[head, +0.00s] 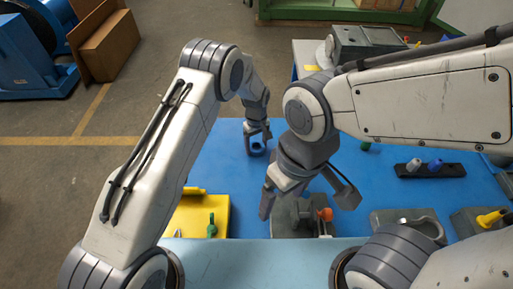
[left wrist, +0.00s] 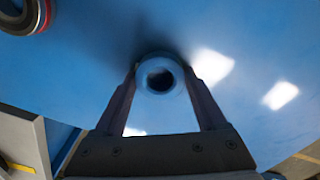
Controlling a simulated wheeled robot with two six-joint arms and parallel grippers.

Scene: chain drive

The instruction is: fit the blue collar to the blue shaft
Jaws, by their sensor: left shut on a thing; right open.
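My left gripper (head: 257,135) is shut on the blue collar (head: 256,150) near the far edge of the blue table top. In the left wrist view the collar (left wrist: 160,64) is a blue ring with a dark bore, held between both fingertips (left wrist: 160,82). My right gripper (head: 308,204) is open, its fingers spread above a grey block with an orange-red knob. A blue peg (head: 434,165) stands in a black rack at the right. I cannot tell whether this peg is the blue shaft.
The grey block (head: 291,222) is partly hidden by my right gripper. A yellow tray (head: 190,222) with a green piece lies at the front left. Grey fixtures (head: 405,218) stand at the front right. A red-and-grey ring (left wrist: 28,14) shows in the left wrist view.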

